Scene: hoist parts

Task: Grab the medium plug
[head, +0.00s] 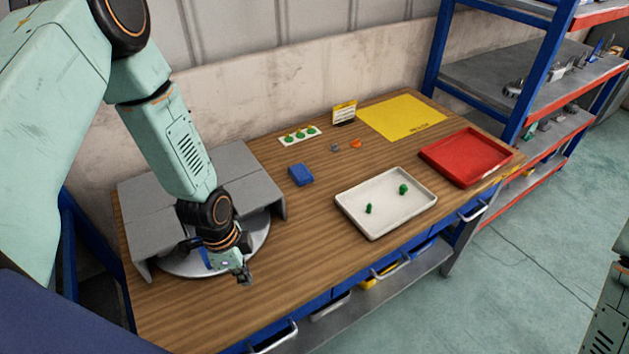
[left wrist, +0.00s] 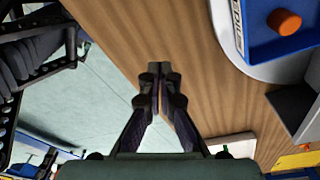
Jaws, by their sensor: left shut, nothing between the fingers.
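Two green plug-like pieces, a smaller one (head: 368,208) and a larger one (head: 403,189), sit apart in the white tray (head: 345,204). I cannot tell which piece is the medium plug. An orange cylindrical piece (left wrist: 284,21) stands in a blue holder (left wrist: 262,48) on the round grey plate (left wrist: 222,42) in the left wrist view. My left gripper (head: 244,280) is over the table's front left, beside the round plate and well left of the white tray. Its fingers (left wrist: 160,68) are shut and empty in the left wrist view. My right gripper is out of view.
A grey platform (head: 240,165) stands behind the round plate. A blue block (head: 301,175), a card with green discs (head: 300,140), a yellow sign (head: 344,112), a yellow mat (head: 400,117) and a red tray (head: 466,157) are on the table. The wood between plate and white tray is clear.

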